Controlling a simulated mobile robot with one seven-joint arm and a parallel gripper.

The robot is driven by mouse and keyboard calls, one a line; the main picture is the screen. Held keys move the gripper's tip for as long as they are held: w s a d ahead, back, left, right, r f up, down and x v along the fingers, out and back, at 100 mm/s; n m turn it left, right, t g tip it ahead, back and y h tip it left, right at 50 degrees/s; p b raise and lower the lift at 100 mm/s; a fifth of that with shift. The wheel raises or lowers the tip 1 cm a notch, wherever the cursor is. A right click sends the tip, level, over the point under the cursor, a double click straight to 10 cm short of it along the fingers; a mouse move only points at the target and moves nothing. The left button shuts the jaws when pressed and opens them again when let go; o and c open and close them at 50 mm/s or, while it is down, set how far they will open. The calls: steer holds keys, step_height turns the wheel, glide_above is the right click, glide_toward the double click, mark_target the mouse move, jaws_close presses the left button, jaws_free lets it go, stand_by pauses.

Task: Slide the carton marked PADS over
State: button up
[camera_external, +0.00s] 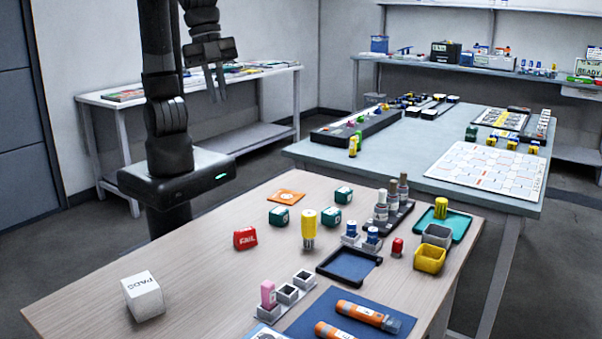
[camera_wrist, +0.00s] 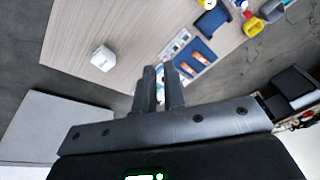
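The white carton marked PADS (camera_external: 143,298) stands on the near left part of the wooden table (camera_external: 205,275), near its front left edge. It also shows in the wrist view (camera_wrist: 103,58) at the left, on the tabletop. My gripper (camera_external: 215,84) is raised well above and behind the table in the external view, far from the carton.
A red FAIL block (camera_external: 245,238) is the nearest thing right of the carton, with bare wood between them.

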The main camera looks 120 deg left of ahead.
steer(key=w+d+f+m, duration=0.1)
steer(key=d, duration=0.2)
steer(key=w+d+f+m, duration=0.1)
steer(key=w+d, duration=0.1)
steer(key=d, duration=0.1)
steer(key=w+d+f+m+g, duration=0.1)
steer(key=d, duration=0.2)
steer(key=shift+w+d+f, duration=0.15)
steer(key=shift+w+d, duration=0.1)
steer(key=shift+d, duration=0.05)
jaws_close()
steer(key=m+g+y, duration=0.1)
steer(key=m+y, duration=0.1)
steer(key=m, duration=0.3)
glide_above(143, 296)
step_height(143, 296, down, 12)
steer(key=s+d+f+m+y, duration=0.1)
steer(key=s+d+f+m, duration=0.25)
steer(key=d+f, duration=0.65)
steer(key=shift+g, duration=0.4)
steer(key=x, duration=0.9)
steer(key=shift+s+a, duration=0.1)
steer(key=shift+a, duration=0.25)
steer(key=shift+a+r, duration=0.1)
steer(key=shift+a, duration=1.75)
